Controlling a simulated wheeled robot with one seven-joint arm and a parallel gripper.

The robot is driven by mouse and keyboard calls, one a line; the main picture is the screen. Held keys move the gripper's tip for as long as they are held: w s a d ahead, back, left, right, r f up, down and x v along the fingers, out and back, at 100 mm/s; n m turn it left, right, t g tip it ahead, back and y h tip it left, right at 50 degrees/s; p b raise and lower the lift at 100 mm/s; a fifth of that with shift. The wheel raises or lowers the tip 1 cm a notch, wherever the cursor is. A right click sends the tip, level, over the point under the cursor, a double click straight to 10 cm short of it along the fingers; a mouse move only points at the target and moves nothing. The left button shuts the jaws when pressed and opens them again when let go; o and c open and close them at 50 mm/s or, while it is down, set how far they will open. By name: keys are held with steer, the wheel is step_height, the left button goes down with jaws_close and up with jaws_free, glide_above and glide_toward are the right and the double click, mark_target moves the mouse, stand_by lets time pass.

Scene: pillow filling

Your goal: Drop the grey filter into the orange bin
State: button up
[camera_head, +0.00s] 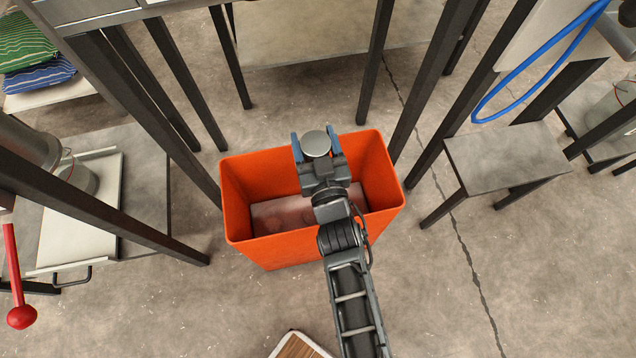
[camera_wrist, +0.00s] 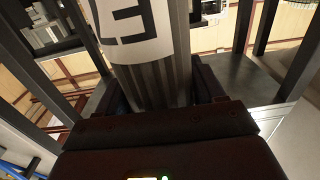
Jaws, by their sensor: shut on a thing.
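The grey filter (camera_head: 316,143) is between the fingers of my gripper (camera_head: 317,148), its round top facing the head camera. In the wrist view the filter (camera_wrist: 150,75) is a ribbed grey cylinder with a white label and dark marking. My gripper (camera_wrist: 155,95) is shut on it. The orange bin (camera_head: 237,200) stands on the floor, open at the top. My gripper and the filter are over the bin's opening, near its far side in the head view. The filter's lower end is hidden in the head view.
Dark metal table legs (camera_head: 190,75) stand left of and behind the bin. A low grey stool (camera_head: 507,158) is at the right. A red-knobbed lever (camera_head: 21,316) is at the lower left. A blue hose (camera_head: 530,65) hangs at the upper right.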

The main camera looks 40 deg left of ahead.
steer(key=o, duration=1.7)
steer(key=shift+f, duration=0.1)
steer(key=shift+p+v, duration=0.85)
steer(key=shift+v, duration=3)
steer(key=shift+d, duration=0.1)
